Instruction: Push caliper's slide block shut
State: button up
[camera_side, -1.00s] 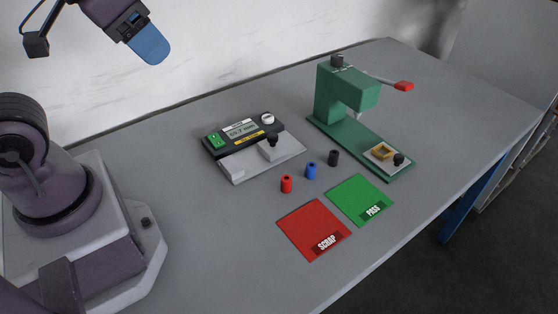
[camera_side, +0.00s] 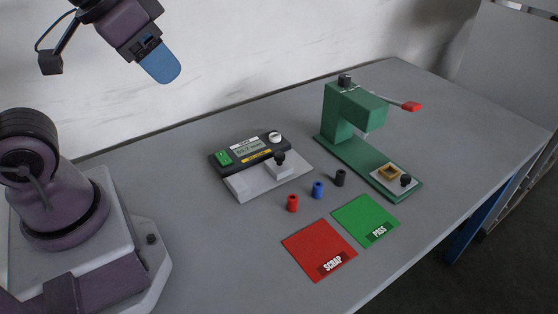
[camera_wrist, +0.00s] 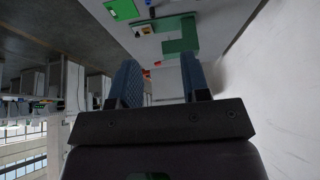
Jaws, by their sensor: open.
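The caliper (camera_side: 244,187) is a pale plate with a dark display housing along its back, lying on the table left of the green press. Its slide block (camera_side: 277,171) is pale with a black knob on top and sits toward the plate's right part. A gap shows between it and the left end of the plate. My gripper (camera_side: 166,70) is high above the table, up and left of the caliper, apart from everything. In the wrist view its two blue fingers (camera_wrist: 160,85) are spread with nothing between them.
The green press (camera_side: 352,110) with a red-tipped lever stands right of the caliper. Red (camera_side: 292,203), blue (camera_side: 318,190) and black (camera_side: 340,178) cylinders stand in front. SCRAP (camera_side: 318,248) and PASS (camera_side: 364,216) mats lie nearer. The space above the caliper is clear.

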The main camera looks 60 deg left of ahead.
jog(key=shift+o, duration=1.1)
jog(key=m+g, duration=0.6)
jog(key=m, duration=0.3)
send_near(280, 154)
jog(key=f, duration=1)
jog(key=shift+s+f, duration=0.1)
jog(key=shift+s, duration=0.1)
